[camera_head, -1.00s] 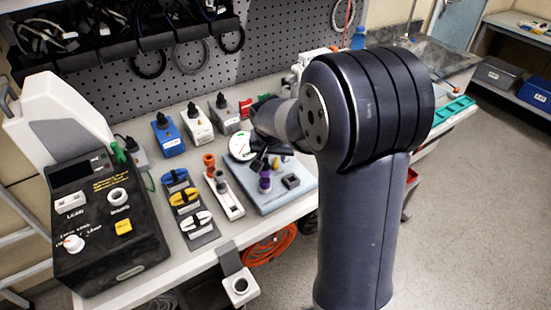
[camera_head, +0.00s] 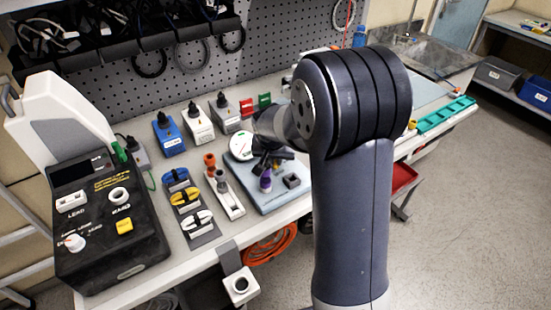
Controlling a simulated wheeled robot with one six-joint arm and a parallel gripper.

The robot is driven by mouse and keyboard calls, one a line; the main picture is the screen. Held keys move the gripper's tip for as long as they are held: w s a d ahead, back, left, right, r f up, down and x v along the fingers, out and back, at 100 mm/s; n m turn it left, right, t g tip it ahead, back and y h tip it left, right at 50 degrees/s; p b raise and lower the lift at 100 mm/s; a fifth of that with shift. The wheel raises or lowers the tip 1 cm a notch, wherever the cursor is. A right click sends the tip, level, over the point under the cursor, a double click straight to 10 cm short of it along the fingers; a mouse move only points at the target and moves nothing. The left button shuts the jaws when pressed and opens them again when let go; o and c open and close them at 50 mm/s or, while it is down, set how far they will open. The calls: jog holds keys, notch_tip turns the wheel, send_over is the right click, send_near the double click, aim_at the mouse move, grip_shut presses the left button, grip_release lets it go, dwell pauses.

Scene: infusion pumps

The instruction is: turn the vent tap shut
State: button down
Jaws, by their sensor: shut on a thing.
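A pale blue base plate (camera_head: 270,199) lies on the bench and carries a round white gauge (camera_head: 241,146), a purple fitting (camera_head: 265,180) and a small dark block (camera_head: 291,181). My gripper (camera_head: 266,165) reaches down over the middle of this plate, just above the purple fitting and right of the gauge. Its dark fingers are shut on a part there, which looks to be the vent tap; the fingers and wrist hide most of it, so its handle angle cannot be told.
Left of the plate stand a white holder with orange-topped plugs (camera_head: 224,190), a rack of coloured clips (camera_head: 184,197) and a black pump box (camera_head: 108,225). Blue, white and grey boxes (camera_head: 198,125) stand behind. A green tray (camera_head: 446,115) lies on the right.

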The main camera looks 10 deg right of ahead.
jog(key=shift+b, duration=0.4)
jog(key=shift+f+m+b, duration=0.2)
jog(key=shift+m+b, duration=0.4)
jog(key=shift+b, duration=0.2)
jog(key=shift+w+a+m+h+b, duration=0.1)
jog(key=shift+m+h+b, duration=0.3)
jog(key=shift+m+b, duration=0.4)
jog(key=shift+w+a+r+m+g+h+b, duration=0.1)
jog(key=shift+m+g+h+b, duration=0.25)
jog(key=shift+m+b, duration=0.55)
jog(key=shift+r+m+g+h+b, duration=0.1)
jog(key=shift+m+g+h+b, duration=0.3)
jog(key=shift+m, duration=0.8)
jog(key=c, duration=1.5)
grip_release()
jog(key=v, duration=1.1)
jog(key=shift+w, duration=0.15)
